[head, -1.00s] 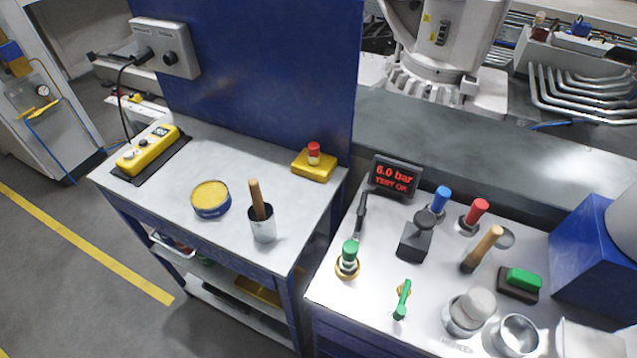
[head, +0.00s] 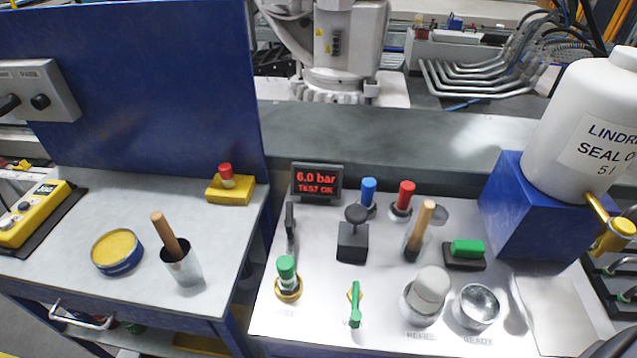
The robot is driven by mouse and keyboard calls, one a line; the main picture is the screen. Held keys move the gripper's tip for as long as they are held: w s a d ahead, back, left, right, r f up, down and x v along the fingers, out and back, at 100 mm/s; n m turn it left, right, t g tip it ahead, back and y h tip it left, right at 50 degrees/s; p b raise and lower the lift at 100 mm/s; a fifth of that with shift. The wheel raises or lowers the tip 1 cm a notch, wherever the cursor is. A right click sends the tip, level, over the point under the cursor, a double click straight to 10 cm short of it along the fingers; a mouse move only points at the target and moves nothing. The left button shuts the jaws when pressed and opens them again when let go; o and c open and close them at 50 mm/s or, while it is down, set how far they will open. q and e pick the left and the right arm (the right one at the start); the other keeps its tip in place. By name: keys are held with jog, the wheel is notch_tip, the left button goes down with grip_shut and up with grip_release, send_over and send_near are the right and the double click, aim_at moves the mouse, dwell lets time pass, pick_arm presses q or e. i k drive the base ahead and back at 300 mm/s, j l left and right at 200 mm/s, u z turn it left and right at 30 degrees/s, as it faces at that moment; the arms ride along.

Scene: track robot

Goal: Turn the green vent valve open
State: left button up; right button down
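The green vent valve (head: 355,305) is a small lever on a yellow body near the front edge of the right-hand metal bench. Its green handle points toward the front edge, roughly along the line away from me. A partly legible label lies on the bench at its foot. A display (head: 317,181) behind it reads "6.0 bar TEST OK" in red. Neither of my grippers shows clearly; a dark shape at the bottom right corner cannot be made out.
A green-topped fitting (head: 287,278) stands left of the valve. A white-capped cup (head: 427,296) and a metal cup (head: 476,307) stand right. Behind are a black block (head: 352,243), blue (head: 368,193) and red (head: 403,198) handled tools and a brush-like wooden handle (head: 420,226). A white jug (head: 587,125) stands on a blue box.

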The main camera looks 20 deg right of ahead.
aim_at(356, 316)
jog(key=z, duration=1.1)
